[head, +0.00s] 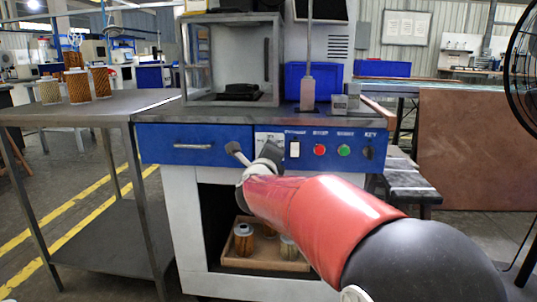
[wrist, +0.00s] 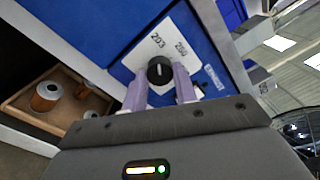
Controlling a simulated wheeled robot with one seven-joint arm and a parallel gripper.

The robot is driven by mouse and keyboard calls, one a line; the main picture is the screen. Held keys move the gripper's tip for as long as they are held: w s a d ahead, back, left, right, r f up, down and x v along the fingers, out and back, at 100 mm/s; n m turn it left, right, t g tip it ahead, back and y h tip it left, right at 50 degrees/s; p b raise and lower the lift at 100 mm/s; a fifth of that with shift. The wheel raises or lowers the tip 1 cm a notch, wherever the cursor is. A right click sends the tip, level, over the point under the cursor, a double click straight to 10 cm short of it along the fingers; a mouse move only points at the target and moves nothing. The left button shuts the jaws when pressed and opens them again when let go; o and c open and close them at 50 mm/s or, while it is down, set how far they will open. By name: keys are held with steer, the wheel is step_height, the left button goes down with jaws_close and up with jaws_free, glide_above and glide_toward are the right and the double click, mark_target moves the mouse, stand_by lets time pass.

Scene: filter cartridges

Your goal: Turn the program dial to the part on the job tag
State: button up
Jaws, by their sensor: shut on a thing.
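The program dial (wrist: 160,70) is a round black knob with a pale pointer line, on a white plate (wrist: 181,46) on the blue panel. The plate's printed numbers include 203 and a second one beginning with 2. The pointer runs roughly up the wrist picture, between the two numbers. My gripper (wrist: 161,84) has one finger on each side of the knob and is shut on it. In the head view my gripper (head: 253,156) is at the panel and hides the dial; part of the white plate (head: 270,137) shows above it. I cannot identify the job tag.
Right of the plate are a white rocker switch (head: 295,150), a red button (head: 319,150), a green button (head: 344,151) and a key switch (head: 368,152). A drawer handle (head: 192,146) is at left. Below, an open bay holds a tray (head: 262,264) of cartridges. Cartridges (head: 77,85) stand on the side table.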

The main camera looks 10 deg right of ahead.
steer(key=shift+n, duration=0.6)
steer(key=o, duration=1)
steer(key=shift+c, duration=0.2)
steer(key=v, duration=0.8)
steer(key=shift+w, duration=0.1)
